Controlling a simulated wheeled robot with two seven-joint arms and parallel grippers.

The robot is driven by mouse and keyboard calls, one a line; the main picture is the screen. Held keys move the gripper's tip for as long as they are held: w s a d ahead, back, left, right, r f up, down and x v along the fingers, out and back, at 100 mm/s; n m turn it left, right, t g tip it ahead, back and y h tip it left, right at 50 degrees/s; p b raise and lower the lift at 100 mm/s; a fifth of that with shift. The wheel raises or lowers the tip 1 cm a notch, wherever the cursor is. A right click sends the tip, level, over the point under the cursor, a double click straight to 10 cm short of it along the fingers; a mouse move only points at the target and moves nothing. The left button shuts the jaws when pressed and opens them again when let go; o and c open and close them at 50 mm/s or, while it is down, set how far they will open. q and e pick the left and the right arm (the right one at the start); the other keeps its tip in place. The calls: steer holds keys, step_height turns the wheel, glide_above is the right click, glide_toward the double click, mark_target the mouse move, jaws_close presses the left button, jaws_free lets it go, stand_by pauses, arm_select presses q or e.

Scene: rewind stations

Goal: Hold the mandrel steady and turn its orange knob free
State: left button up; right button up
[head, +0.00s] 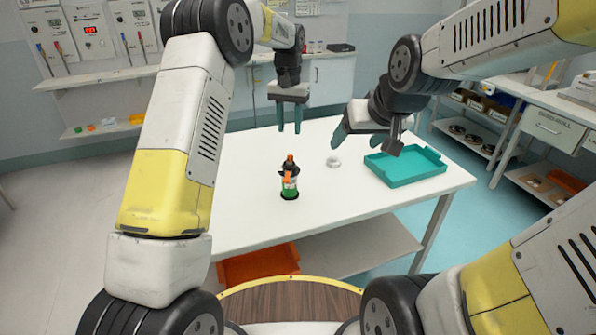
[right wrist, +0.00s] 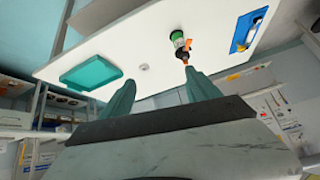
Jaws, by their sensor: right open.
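The mandrel (head: 290,186) stands upright on the white table, with a green lower part, a pale band and a dark upper part. Its orange knob (head: 289,161) is at the top, and another orange part sticks out at its side. The mandrel (right wrist: 178,38) also shows in the right wrist view. My left gripper (head: 290,131) points down above and behind the mandrel, its fingers apart with nothing between them. My right gripper (head: 358,142) is open and empty, right of the mandrel; its spread fingers (right wrist: 163,88) show in the right wrist view.
A teal tray (head: 405,169) lies at the table's right. A small white round piece (head: 333,162) lies between tray and mandrel. In the right wrist view a blue tray (right wrist: 238,45) lies on the mandrel's other side. An orange bin (head: 258,266) sits below. The table front is clear.

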steer(key=w+f+n, duration=0.1)
steer(key=w+f, duration=0.5)
steer(key=w, duration=0.2)
steer(key=n+t+y, duration=0.2)
steer(key=n+t, duration=0.1)
glide_toward(293, 184)
steer(key=w+d+r, duration=0.2)
steer(key=d+r, duration=0.1)
steer(key=d, duration=0.1)
steer(key=a+f, duration=0.1)
steer(key=f, duration=0.1)
steer(key=a+f+y, duration=0.1)
steer(key=f, duration=0.2)
steer(key=a+f+t+y, duration=0.1)
steer(key=a+f, duration=0.1)
steer(key=shift+w+f, duration=0.15)
steer(key=shift+w, duration=0.25)
steer(key=shift+w+a, duration=0.3)
steer(key=shift+w, duration=0.1)
steer(key=shift+t+y, duration=0.3)
steer(key=x, duration=0.7)
steer(key=shift+w+a, duration=0.15)
steer(key=shift+w, duration=0.15)
